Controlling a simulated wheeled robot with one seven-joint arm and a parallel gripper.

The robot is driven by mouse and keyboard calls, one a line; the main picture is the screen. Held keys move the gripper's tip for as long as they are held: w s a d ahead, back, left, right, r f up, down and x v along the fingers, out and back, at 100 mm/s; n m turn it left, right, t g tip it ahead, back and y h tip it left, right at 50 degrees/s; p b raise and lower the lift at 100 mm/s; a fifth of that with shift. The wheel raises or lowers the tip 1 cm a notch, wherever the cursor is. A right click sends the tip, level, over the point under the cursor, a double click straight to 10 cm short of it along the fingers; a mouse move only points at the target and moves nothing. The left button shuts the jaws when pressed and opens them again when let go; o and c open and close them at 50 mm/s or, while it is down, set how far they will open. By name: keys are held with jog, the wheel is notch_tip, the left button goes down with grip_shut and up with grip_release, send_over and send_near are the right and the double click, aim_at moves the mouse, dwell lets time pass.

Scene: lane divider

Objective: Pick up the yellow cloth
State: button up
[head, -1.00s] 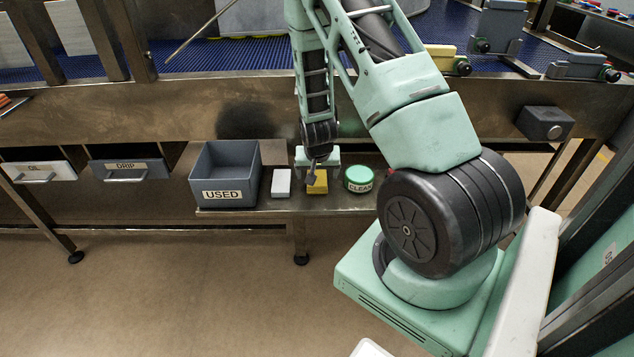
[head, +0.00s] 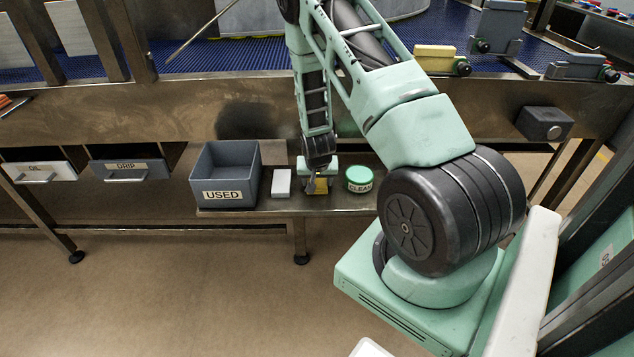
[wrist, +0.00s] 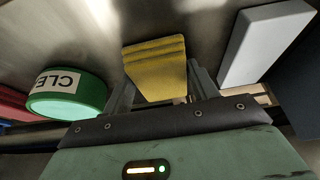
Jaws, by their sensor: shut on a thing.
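The yellow cloth (wrist: 158,70) is a small folded stack on the metal shelf. In the head view the cloth (head: 319,185) is mostly hidden by my gripper. My gripper (head: 318,188) is down at the shelf, shut on the cloth. In the wrist view the fingers of my gripper (wrist: 157,95) stand on either side of the cloth. The cloth appears to be still at shelf level; I cannot tell whether it touches the shelf.
A white block (head: 281,183) and a grey bin marked USED (head: 224,196) stand left of the cloth. A green-lidded tub marked CLEAN (head: 359,179) stands right. The conveyor frame (head: 220,115) is above and behind the shelf (head: 345,203).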

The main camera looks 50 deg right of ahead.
aim_at(317, 182)
jog(key=shift+r, duration=0.1)
jog(key=shift+s+a+r, duration=0.1)
jog(key=shift+a+r, duration=0.05)
jog(key=shift+r, duration=0.3)
notch_tip(317, 182, up, 6)
jog(key=shift+f, duration=0.2)
jog(key=s+a+p, duration=0.9)
jog(key=s+a, duration=0.3)
jog(key=a, duration=0.3)
jog(key=shift+s+r, duration=0.15)
jog(key=shift+s, duration=0.25)
